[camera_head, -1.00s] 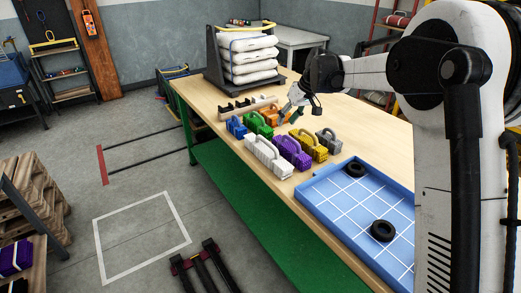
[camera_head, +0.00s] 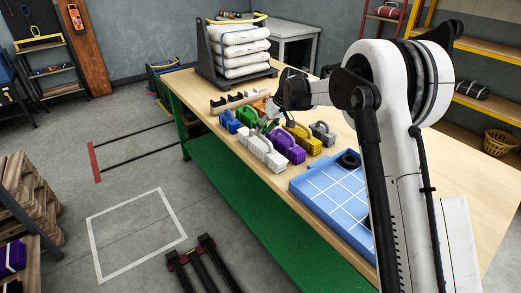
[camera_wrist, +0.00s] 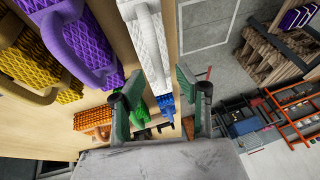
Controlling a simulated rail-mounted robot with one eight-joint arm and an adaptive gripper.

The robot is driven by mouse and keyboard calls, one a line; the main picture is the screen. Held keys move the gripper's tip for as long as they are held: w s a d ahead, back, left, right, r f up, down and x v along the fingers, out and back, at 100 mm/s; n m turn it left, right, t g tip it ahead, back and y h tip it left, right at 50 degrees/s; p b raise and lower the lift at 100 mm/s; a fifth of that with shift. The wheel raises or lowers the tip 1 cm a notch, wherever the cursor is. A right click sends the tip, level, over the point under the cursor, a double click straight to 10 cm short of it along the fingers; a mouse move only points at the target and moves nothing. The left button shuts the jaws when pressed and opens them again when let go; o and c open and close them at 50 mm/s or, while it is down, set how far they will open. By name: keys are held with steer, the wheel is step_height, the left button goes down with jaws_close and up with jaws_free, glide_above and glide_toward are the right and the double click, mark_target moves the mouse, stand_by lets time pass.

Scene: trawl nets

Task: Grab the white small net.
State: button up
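The white small net (camera_head: 262,152), a block with a handle on top, sits at the near edge of the wooden table, left of the purple net (camera_head: 287,147). In the wrist view the white net (camera_wrist: 157,62) shows ahead of and between the fingers. My gripper (camera_head: 268,124) is above the group of nets, just behind the white one. In the wrist view its green-padded fingers (camera_wrist: 152,88) are spread apart with nothing clasped between them. Whether a finger touches the white net cannot be told.
Yellow (camera_head: 303,138), grey (camera_head: 323,134), green (camera_head: 246,116) and blue (camera_head: 229,121) nets crowd close by. A blue tray (camera_head: 322,210) with a black ring (camera_head: 349,160) lies to the right. A rack of white rolls (camera_head: 240,50) stands at the table's back.

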mark_target(261, 136)
steer(key=x, duration=0.5)
steer(key=shift+w+d, duration=0.1)
steer(key=shift+w, duration=0.05)
steer(key=shift+c, duration=0.4)
jaws_close()
